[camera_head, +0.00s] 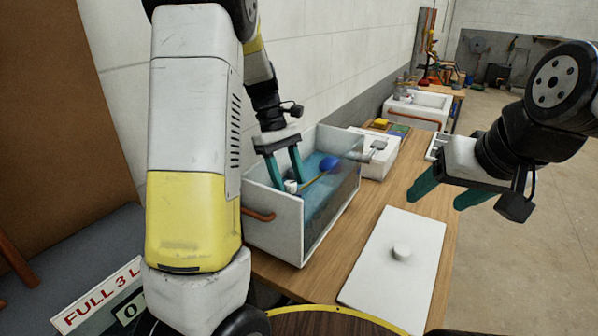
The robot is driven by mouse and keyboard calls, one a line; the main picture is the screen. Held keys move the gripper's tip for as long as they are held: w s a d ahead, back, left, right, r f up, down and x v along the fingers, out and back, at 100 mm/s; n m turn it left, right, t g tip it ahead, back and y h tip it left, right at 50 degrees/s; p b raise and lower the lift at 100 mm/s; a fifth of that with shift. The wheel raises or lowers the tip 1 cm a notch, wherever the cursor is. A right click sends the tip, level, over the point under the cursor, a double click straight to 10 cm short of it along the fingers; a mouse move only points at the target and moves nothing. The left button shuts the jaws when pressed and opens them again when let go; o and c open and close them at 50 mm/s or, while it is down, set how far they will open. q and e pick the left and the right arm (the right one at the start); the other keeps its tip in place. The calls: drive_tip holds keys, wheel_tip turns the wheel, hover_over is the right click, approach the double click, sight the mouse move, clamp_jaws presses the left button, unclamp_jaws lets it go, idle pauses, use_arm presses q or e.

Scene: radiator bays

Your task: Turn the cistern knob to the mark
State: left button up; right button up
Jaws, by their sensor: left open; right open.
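The cistern (276,216) is an open white tank with a clear side, standing on the wooden bench and holding blue water. A blue float (329,163) on a yellowish rod is inside it. A small white knob (290,186) shows at the near end of the rod, low between the fingers of my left gripper (289,185). That gripper is open, with its green fingers pointing down into the tank; I cannot tell whether they touch the knob. No mark on the knob can be made out. My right gripper (445,197) is open and empty, above the right edge of the bench.
A white lid (395,258) with a round handle lies flat on the bench (428,199) right of the cistern. A copper pipe (259,215) joins its near side. Behind stand a white box (378,158) and a second white basin (418,107). Open floor lies right.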

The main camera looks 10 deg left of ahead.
use_arm(q)
clamp_jaws()
drive_tip(key=m+y, duration=0.1)
drive_tip(key=m, duration=0.2)
drive_tip(key=shift+w+d+m+g, duration=0.1)
drive_tip(key=shift+w+m+g, duration=0.05)
drive_tip(key=shift+m+g, duration=0.25)
drive_tip(key=shift+m+g+y, duration=0.3)
drive_tip(key=shift+m+y, duration=0.5)
drive_tip(key=shift+m, duration=1)
unclamp_jaws()
